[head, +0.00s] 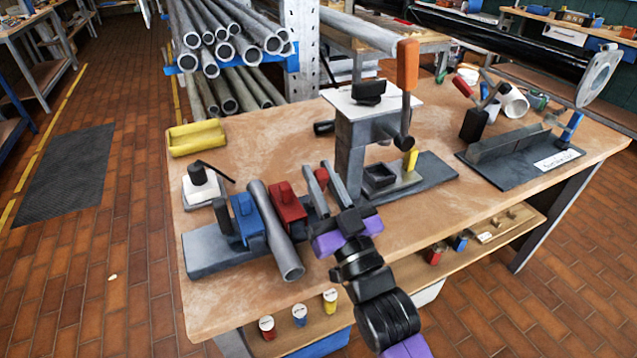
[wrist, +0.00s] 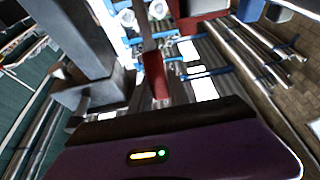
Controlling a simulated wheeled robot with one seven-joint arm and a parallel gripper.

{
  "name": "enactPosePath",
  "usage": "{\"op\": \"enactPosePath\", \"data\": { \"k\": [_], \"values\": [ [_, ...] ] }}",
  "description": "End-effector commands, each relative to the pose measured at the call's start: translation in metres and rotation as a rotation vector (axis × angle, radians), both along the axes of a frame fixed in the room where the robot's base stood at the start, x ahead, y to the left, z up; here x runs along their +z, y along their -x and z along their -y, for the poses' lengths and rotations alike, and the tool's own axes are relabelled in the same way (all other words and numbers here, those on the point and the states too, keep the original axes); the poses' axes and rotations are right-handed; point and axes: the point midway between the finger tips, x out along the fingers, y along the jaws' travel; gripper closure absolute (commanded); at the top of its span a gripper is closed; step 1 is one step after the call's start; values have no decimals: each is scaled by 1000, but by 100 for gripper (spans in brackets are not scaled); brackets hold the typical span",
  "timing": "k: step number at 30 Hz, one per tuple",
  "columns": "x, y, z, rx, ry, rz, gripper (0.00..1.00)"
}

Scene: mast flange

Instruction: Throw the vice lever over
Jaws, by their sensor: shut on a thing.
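The vice stands at the front left of the bench, with a blue jaw (head: 247,218) and a red jaw (head: 288,206) on a grey base (head: 208,250). A grey pipe (head: 275,232) lies between the jaws and juts out over the front. Right of the red jaw is the vice lever's red grip (head: 322,176), which also shows in the wrist view (wrist: 155,76). My gripper (head: 323,187) is shut on this grip, with one grey finger on each side. The lever's lower end is hidden in the head view. The red jaw (wrist: 201,12) shows at the top of the wrist view.
A grey press (head: 349,160) with an orange-handled lever (head: 407,65) stands close right of my gripper. Another fixture plate (head: 490,174) is at the right. The bench's front middle is bare.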

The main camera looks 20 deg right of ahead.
Motion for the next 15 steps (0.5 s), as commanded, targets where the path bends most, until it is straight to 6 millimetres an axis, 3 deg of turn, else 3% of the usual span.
{"op": "enactPosePath", "data": {
  "k": [9,10,12,15],
  "values": [
    [0,0,0,0,0,0,100],
    [0,0,0,0,0,0,72],
    [0,0,0,0,0,0,59],
    [0,0,0,0,0,0,56]
  ]
}}
